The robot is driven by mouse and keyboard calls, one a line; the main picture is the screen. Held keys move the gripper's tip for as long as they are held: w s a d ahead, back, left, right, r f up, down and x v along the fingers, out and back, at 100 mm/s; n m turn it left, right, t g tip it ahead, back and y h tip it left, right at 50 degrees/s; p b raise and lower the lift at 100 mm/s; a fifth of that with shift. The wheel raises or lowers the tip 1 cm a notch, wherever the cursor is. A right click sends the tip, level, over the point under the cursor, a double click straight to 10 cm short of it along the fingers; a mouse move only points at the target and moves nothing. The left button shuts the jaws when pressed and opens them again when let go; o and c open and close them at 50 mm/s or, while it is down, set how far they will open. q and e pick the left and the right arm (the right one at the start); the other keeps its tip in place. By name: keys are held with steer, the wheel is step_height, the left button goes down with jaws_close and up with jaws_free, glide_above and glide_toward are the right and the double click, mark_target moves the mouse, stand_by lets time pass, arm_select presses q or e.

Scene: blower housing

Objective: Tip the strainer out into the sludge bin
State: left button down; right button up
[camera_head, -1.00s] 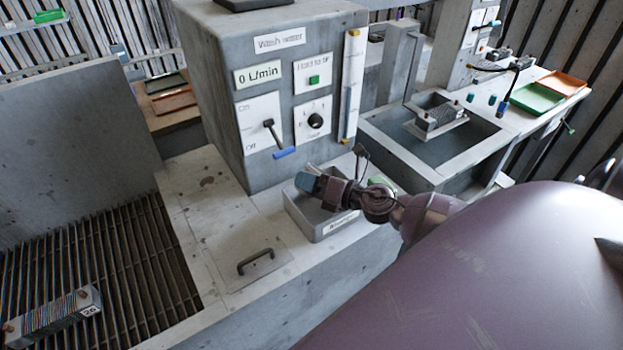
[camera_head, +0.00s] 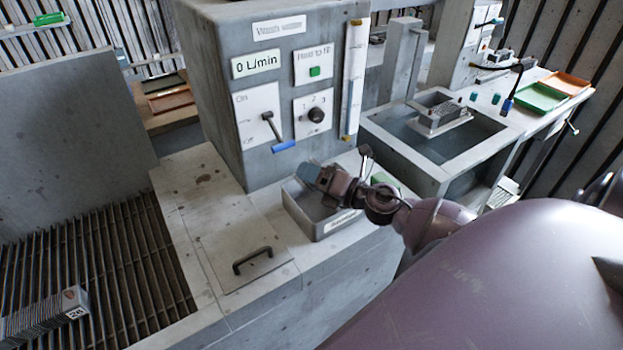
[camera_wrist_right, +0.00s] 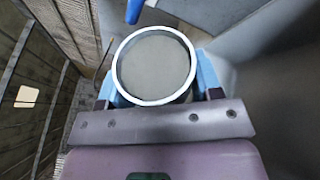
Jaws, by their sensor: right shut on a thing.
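My right gripper (camera_head: 316,176) is over the grey open bin (camera_head: 338,226) on the counter, which appears to be the sludge bin; its front label is too blurred to read. In the right wrist view, the blue fingertips of my right gripper (camera_wrist_right: 156,72) are shut on a round cup with a white rim, which I take for the strainer (camera_wrist_right: 152,102). Its mouth faces the wrist camera and its inside looks plain grey. I cannot tell whether that grey is contents or mesh. In the head view the strainer is mostly hidden by the gripper. My left gripper is not in view.
A grey control box (camera_head: 220,100) with a blue-tipped lever (camera_head: 284,146) stands right behind the bin. A hatch with a dark handle (camera_head: 252,260) lies left of it. A sink (camera_head: 490,135) holding a metal block is at right, a slatted grate (camera_head: 110,260) at left.

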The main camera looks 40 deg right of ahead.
steer(key=shift+f+b, duration=0.1)
steer(key=shift+b, duration=0.2)
steer(key=shift+d+r+m+t+b, duration=0.1)
steer(key=shift+r+m+t+b, duration=0.25)
steer(key=shift+m+b, duration=0.55)
steer(key=shift+d+r+m+t+b, duration=0.1)
steer(key=shift+r+m+t+b, duration=0.1)
steer(key=shift+m+t, duration=0.3)
steer(key=shift+r+m+t+b, duration=0.1)
steer(key=shift+m+t+b, duration=0.1)
steer(key=shift+m, duration=0.5)
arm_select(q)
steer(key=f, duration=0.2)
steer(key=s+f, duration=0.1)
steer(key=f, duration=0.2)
arm_select(e)
steer(key=shift+d+r+m, duration=0.1)
steer(key=shift+r+m, duration=0.05)
steer(key=shift+m, duration=0.15)
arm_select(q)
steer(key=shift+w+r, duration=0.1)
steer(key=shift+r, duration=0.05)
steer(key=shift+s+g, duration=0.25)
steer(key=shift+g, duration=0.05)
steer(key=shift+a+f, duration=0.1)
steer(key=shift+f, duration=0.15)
